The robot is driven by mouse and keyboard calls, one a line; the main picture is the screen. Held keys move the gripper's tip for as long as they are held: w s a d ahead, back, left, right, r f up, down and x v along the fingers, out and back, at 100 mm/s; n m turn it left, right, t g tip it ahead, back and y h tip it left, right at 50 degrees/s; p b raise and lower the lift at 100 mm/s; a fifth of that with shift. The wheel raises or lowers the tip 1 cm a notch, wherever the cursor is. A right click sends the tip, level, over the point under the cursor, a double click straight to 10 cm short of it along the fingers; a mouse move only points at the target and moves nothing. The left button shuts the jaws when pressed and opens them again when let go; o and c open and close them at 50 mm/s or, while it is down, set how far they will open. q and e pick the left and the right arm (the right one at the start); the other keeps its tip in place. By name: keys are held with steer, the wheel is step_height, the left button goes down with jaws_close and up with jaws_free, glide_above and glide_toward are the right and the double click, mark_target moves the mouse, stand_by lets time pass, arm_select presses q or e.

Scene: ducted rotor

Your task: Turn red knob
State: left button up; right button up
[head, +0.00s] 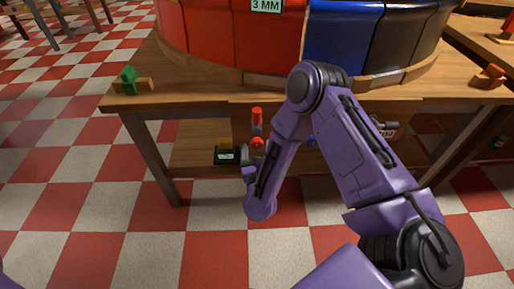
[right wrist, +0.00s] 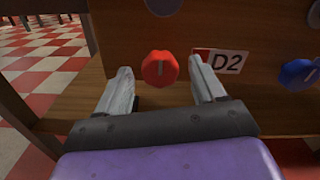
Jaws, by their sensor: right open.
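The red knob (right wrist: 160,69) is mounted on a wooden panel (right wrist: 125,30) and has a pale mark on its face. In the right wrist view it sits between and just beyond the fingertips of my right gripper (right wrist: 162,80), which is open with one finger on each side. I cannot tell if either finger touches it. In the head view the red knob (head: 257,142) shows small under the table's front edge, left of my purple right forearm. My right gripper (head: 249,165) is partly hidden there. My left gripper is not in view.
A blue knob (right wrist: 298,72) and a D2 label (right wrist: 228,62) are to the right on the panel. A large red, blue and black duct (head: 345,35) stands on the table (head: 200,98). A small dark device (head: 227,155) sits on the lower shelf.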

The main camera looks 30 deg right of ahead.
steer(key=shift+w+d, duration=0.35)
steer(key=shift+w, duration=0.25)
steer(key=c, duration=1.1)
steer(key=shift+o, duration=0.2)
steer(key=shift+n, duration=0.3)
steer(key=n+p, duration=0.1)
steer(key=n, duration=0.3)
steer(key=n+p, duration=0.1)
steer(key=n, duration=0.3)
steer(key=shift+a+n, duration=0.1)
steer(key=shift+n, duration=0.3)
steer(key=n+p, duration=0.1)
steer(key=n, duration=0.3)
steer(key=shift+n, duration=0.3)
steer(key=shift+f+n+p, duration=0.1)
steer(key=shift+n+p, duration=0.55)
steer(key=shift+n, duration=1.25)
